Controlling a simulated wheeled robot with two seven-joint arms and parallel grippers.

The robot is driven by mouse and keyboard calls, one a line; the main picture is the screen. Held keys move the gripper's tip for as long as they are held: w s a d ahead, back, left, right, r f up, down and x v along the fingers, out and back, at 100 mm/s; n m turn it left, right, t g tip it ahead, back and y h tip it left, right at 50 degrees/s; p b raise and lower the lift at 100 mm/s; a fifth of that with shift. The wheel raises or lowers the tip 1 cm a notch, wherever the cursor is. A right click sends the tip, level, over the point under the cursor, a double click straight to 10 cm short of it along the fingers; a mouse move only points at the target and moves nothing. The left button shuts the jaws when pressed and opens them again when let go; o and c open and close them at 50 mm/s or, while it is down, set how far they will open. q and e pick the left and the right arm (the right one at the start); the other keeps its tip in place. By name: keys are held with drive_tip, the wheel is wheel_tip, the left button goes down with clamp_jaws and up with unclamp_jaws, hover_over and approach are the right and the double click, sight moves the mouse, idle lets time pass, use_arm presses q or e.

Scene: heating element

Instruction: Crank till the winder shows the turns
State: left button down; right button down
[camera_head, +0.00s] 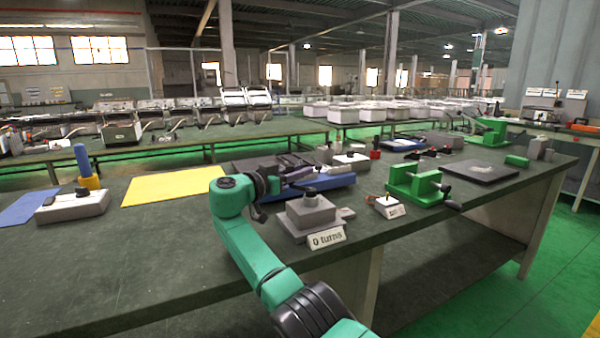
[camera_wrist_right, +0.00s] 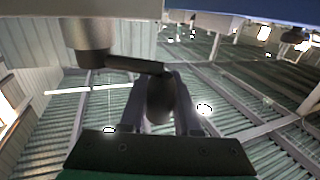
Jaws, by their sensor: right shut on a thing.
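The winder has a blue base (camera_head: 322,184) and stands on the dark green bench, partly hidden behind my right arm. A card reading "0 turns" (camera_head: 327,238) stands in front of a grey stepped block (camera_head: 310,215). My right gripper (camera_head: 294,179) is at the winder's near left side. In the right wrist view my right gripper (camera_wrist_right: 160,100) is shut on the dark crank knob (camera_wrist_right: 158,98). The crank arm (camera_wrist_right: 135,64) runs from it to a grey cylindrical hub (camera_wrist_right: 88,38) at upper left. My left gripper is not in view.
Right of the block are a small white box with a label (camera_head: 388,207), a green clamp-like fixture (camera_head: 416,184) and a dark flat plate (camera_head: 481,171). A yellow mat (camera_head: 175,185) and a white box (camera_head: 74,207) lie to the left. The front left bench top is clear.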

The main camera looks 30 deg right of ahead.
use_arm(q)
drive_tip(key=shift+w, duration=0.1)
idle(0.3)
use_arm(e)
drive_tip(key=c, duration=0.6)
unclamp_jaws()
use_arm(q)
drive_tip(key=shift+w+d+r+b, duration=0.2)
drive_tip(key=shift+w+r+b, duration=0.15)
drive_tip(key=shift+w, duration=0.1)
use_arm(e)
drive_tip(key=s+a, duration=0.1)
drive_tip(key=a, duration=0.8)
drive_tip(key=s+a, duration=0.1)
drive_tip(key=a, duration=0.4)
drive_tip(key=shift+s+a, duration=0.15)
drive_tip(key=shift+s, duration=0.2)
